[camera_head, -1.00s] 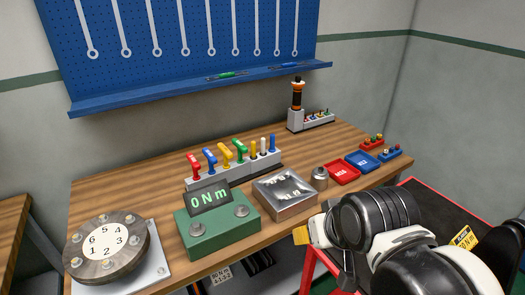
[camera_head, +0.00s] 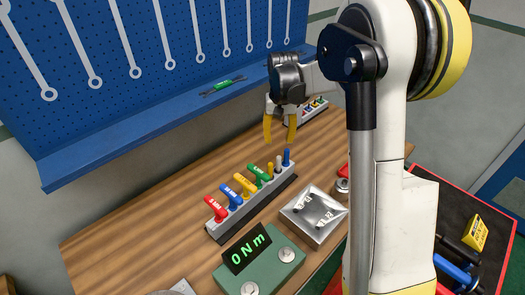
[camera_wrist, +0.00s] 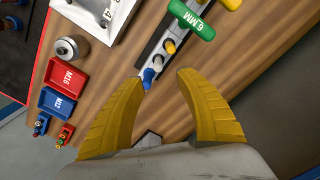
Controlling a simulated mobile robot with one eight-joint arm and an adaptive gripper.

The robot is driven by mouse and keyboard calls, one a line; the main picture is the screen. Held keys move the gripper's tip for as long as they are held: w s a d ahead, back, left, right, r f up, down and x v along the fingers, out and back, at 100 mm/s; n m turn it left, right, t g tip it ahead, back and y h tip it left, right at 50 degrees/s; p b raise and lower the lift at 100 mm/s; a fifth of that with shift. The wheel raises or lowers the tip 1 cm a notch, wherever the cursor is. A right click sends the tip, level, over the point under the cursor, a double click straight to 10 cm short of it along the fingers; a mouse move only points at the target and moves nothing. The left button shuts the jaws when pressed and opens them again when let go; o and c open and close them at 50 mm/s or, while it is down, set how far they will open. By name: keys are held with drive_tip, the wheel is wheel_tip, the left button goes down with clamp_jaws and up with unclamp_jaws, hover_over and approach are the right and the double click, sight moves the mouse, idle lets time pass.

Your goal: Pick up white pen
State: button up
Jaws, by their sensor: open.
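The white pen (camera_head: 278,166) stands upright in the grey rack (camera_head: 255,205), between a yellow pen (camera_head: 270,170) and a blue pen (camera_head: 287,157). In the wrist view the white pen (camera_wrist: 157,60) is seen from above, small, between the blue pen (camera_wrist: 148,76) and the yellow pen (camera_wrist: 168,46). My gripper (camera_head: 279,138) is open and empty, its yellow fingers pointing down above the pen end of the rack. In the wrist view the fingertips (camera_wrist: 161,80) are spread to either side of the blue pen, with the white pen just beyond.
Red, blue, yellow and green-handled keys, such as the green key (camera_head: 259,172), fill the rest of the rack. A metal tray (camera_head: 316,215) and a green torque display (camera_head: 262,262) stand in front. The blue pegboard shelf (camera_head: 160,120) is behind. Red (camera_wrist: 67,74) and blue trays lie nearby.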

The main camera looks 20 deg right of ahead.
sight(279, 157)
drive_tip(key=f, duration=0.2)
drive_tip(key=f+b, duration=0.1)
drive_tip(key=f, duration=0.2)
drive_tip(key=shift+s+d, duration=0.1)
drive_tip(key=shift+d, duration=0.1)
drive_tip(key=f, duration=0.2)
drive_tip(key=f+b, duration=0.1)
drive_tip(key=f, duration=0.3)
drive_tip(key=shift+w+d+b, duration=0.25)
drive_tip(key=shift+w+b, duration=0.15)
drive_tip(key=shift+r, duration=0.1)
clamp_jaws()
